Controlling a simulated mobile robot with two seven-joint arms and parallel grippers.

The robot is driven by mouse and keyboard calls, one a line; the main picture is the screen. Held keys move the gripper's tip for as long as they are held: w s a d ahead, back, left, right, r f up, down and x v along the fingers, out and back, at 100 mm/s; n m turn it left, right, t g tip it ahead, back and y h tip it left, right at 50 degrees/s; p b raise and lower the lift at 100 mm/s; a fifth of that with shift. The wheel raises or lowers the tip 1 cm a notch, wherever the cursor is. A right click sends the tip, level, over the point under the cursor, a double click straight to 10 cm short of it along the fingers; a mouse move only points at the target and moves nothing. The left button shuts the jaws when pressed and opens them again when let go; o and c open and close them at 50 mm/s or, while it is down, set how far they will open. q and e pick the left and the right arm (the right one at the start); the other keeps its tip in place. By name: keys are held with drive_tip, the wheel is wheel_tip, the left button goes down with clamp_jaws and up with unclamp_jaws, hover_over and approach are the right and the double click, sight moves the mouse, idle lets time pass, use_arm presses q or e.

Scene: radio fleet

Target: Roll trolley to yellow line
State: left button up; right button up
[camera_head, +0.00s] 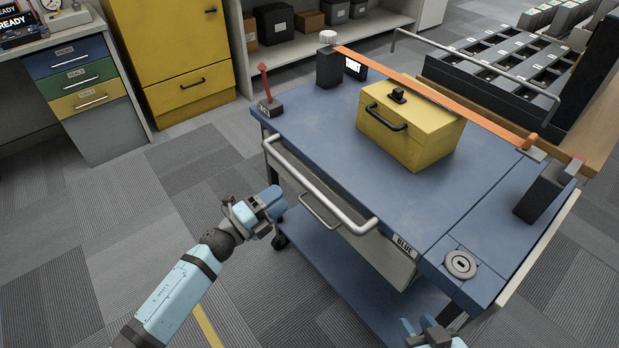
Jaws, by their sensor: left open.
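The trolley has a blue top (330,130), a lower blue shelf (335,265) and a "BLUE" label. Its silver push handle (315,186) runs along the near left side, above a drawer with a smaller handle (320,214). My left gripper (275,204) is open and empty, just left of and below the push handle, seemingly apart from it. My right gripper (437,332) is at the bottom edge near the trolley's front corner, partly cut off; its jaws are unclear. A short piece of yellow line (208,326) shows on the floor beside my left arm.
A yellow case (410,128) sits on the trolley under an orange bar (440,95) between dark posts. A yellow cabinet (172,45) and drawers (85,88) stand behind left. A rack of trays (505,65) is close behind right. Carpet at left is clear.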

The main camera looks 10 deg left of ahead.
use_arm(q)
drive_tip(key=x, duration=1)
drive_tip(key=shift+b, duration=0.3)
clamp_jaws()
